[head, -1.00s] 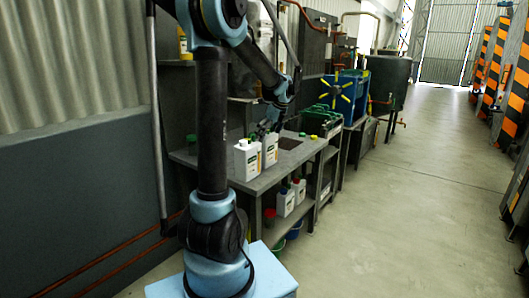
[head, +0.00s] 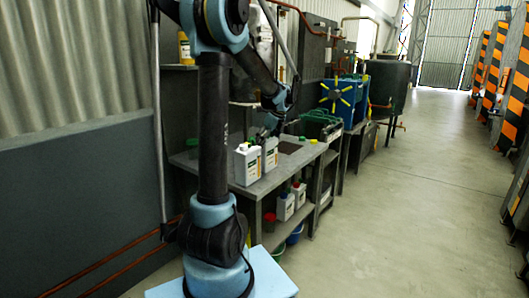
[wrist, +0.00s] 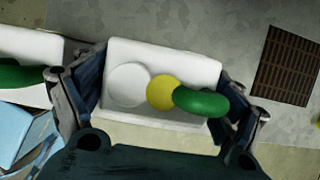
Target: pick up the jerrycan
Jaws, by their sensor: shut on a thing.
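Two white jerrycans stand side by side on the grey workbench (head: 262,186) in the head view. The farther jerrycan (head: 270,155) is under my gripper (head: 266,135). In the wrist view this jerrycan (wrist: 190,65) lies between my gripper's fingers (wrist: 163,105), one finger against each side. Its top shows a white disc, a yellow round part and a green handle-like part. My gripper is shut on it. I cannot tell any gap between its base and the bench. The nearer jerrycan (head: 247,166) is just left of it, also partly seen in the wrist view (wrist: 25,55).
A brown grate (wrist: 287,65) is set in the bench to the right. More white containers (head: 286,206) stand on the lower shelf. A green crate (head: 321,125) and a blue machine with a yellow handwheel (head: 343,98) are farther back. The floor at right is clear.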

